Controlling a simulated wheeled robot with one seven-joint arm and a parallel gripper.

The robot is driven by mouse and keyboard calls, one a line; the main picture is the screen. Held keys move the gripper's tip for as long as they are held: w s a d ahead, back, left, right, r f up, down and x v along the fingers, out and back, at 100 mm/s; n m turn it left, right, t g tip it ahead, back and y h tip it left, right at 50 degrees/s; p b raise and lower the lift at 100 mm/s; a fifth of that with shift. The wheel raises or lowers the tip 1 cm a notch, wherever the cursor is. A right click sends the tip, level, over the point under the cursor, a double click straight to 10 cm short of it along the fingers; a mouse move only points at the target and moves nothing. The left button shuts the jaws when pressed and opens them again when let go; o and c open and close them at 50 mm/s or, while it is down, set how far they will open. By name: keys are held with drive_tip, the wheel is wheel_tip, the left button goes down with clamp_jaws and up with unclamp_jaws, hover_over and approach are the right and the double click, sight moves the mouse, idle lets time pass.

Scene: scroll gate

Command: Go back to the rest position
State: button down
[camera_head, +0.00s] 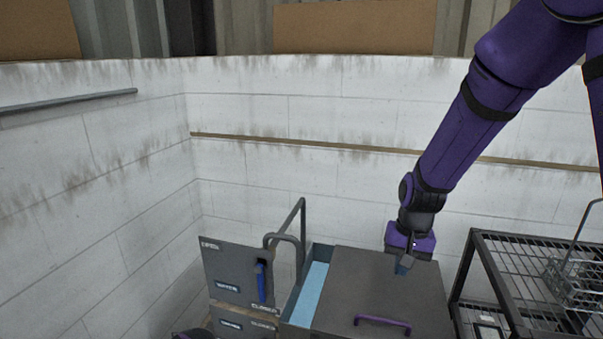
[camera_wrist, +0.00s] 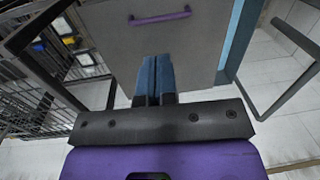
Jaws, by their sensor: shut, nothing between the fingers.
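My gripper (camera_head: 403,267) is at the lower right of the head view, over the far part of a grey box lid with a purple handle. In the wrist view my gripper (camera_wrist: 154,62) has its two blue fingers side by side and shut, with nothing between them. The grey lid (camera_head: 375,285) lies under the fingers; whether they touch it I cannot tell. Its purple handle (camera_head: 383,322) is at the near side, apart from the fingers. My purple arm comes down from the upper right.
A black wire rack (camera_head: 497,262) with a wire basket (camera_head: 578,285) stands right of the box. Left is a grey panel (camera_head: 238,272) with a blue lever (camera_head: 261,281) and a bent grey rail (camera_head: 301,230). A white block wall (camera_head: 330,180) closes off the back.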

drive_tip(key=s+d+r+n+t, duration=0.1)
drive_tip(key=s+d+r+t, duration=0.1)
drive_tip(key=s+r, duration=0.9)
drive_tip(key=s+d+r+n+t+h, duration=0.1)
drive_tip(key=s+d+r+n+t, duration=0.1)
drive_tip(key=s+r, duration=0.9)
drive_tip(key=d+r+t, duration=0.1)
drive_tip(key=d, duration=0.1)
drive_tip(key=shift+s+d+r, duration=0.4)
